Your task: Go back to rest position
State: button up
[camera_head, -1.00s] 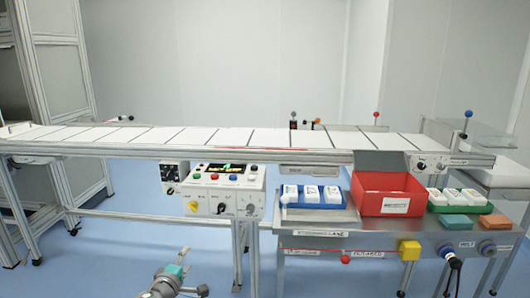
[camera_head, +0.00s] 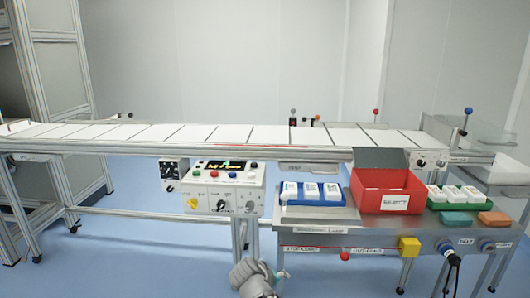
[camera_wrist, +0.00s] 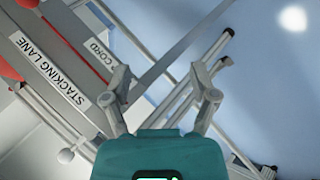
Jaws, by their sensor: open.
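My gripper (camera_wrist: 162,78) is open and empty in the wrist view, with its two fingers spread apart beyond the teal housing. The grey end of my arm shows at the bottom middle of the head view (camera_head: 255,276), in front of the steel side table and below the control box. Its fingertips are hard to make out there. In the wrist view, a table edge with a "STACKING LANE" label (camera_wrist: 50,68) lies to the upper left of my fingers, and nothing sits between the fingers.
A long conveyor (camera_head: 210,135) spans the scene. A control box (camera_head: 222,188) hangs below it. The side table (camera_head: 330,217) holds a blue tray (camera_head: 314,203), a red bin (camera_head: 385,182) and a green tray (camera_head: 460,206). Blue floor (camera_head: 120,262) is free at left.

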jog(key=s+d+f+m+g+y, duration=0.3)
jog(key=s+d, duration=0.1)
jog(key=d, duration=0.2)
jog(key=s+d+f+m+g+y, duration=0.2)
jog(key=s+d+m+g+y, duration=0.1)
jog(key=s+d, duration=0.3)
notch_tip(320, 180, up, 35)
jog(key=w+p, duration=0.1)
jog(key=p, duration=3.4)
jog(key=shift+d+r, duration=0.15)
jog(key=shift+d, duration=0.25)
jog(key=shift+w, duration=0.1)
jog(key=shift+c, duration=0.3)
